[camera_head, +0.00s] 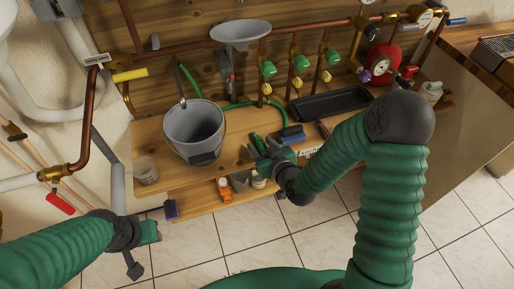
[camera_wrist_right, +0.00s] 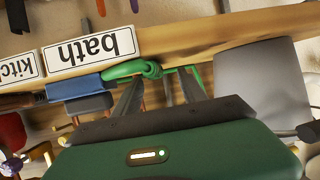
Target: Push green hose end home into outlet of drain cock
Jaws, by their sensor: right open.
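A green hose (camera_head: 240,106) runs on the wooden bench from behind the grey bucket toward the foot of the pipes. Its free end cannot be made out for sure. Brass valves with green handles (camera_head: 268,69) sit on the copper pipes at the back; which one is the drain cock I cannot tell. My right gripper (camera_head: 262,146) is open over the front of the bench. In the right wrist view its two dark fingers (camera_wrist_right: 160,95) are apart, with a green hose-like piece (camera_wrist_right: 125,69) beyond them. My left gripper (camera_head: 150,232) is low at the left, away from the bench; its jaw opening is unclear.
The grey bucket (camera_head: 194,132) stands left of my right gripper. A blue brush or block (camera_head: 292,134) lies just right of it, near a "bath" plate (camera_wrist_right: 92,48). Small bottles stand below the front edge.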

